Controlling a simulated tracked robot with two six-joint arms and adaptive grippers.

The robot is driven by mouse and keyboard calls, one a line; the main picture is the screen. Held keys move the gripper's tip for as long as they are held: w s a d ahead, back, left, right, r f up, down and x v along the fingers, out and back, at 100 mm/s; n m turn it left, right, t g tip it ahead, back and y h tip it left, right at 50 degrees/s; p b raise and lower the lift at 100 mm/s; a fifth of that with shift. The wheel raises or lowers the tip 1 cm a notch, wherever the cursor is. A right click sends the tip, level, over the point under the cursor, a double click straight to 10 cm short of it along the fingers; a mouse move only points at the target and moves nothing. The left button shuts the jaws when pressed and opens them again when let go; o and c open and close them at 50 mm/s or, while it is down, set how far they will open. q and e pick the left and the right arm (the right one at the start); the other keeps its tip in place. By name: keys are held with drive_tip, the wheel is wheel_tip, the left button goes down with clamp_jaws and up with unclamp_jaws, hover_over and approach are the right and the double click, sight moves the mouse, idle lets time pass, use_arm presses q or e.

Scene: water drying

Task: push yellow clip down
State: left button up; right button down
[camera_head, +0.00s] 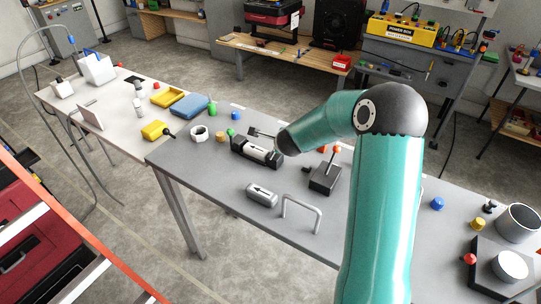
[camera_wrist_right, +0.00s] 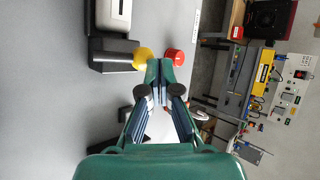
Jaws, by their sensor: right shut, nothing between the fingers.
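A rounded yellow piece (camera_wrist_right: 143,57), which I take as the yellow clip, shows in the wrist view at the end of a dark cylindrical part beside a black fixture (camera_wrist_right: 100,30). My right gripper (camera_wrist_right: 160,66) is shut and empty, with its fingertips just right of the yellow piece; I cannot tell whether they touch. In the head view the black fixture (camera_head: 240,148) holds a silver cylinder (camera_head: 258,154) marked with an arrow. My right arm reaches over it from the right; its gripper and the yellow piece cannot be made out there. My left gripper is not in view.
A red cap (camera_wrist_right: 174,56) stands close right of the fingertips. In the head view a second silver block (camera_head: 262,195), a grey handle (camera_head: 301,212) and a black lever box (camera_head: 326,178) stand nearby. The front left of the grey table (camera_head: 205,178) is clear.

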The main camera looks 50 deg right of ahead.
idle(0.4)
drive_tip(key=shift+s+r, duration=0.1)
drive_tip(key=shift+r, duration=0.2)
drive_tip(key=s+r+p, duration=0.6)
drive_tip(key=r, duration=0.5)
drive_tip(key=shift+s+a+r, duration=0.15)
drive_tip(key=shift+a+r, duration=0.05)
drive_tip(key=shift+r, duration=0.05)
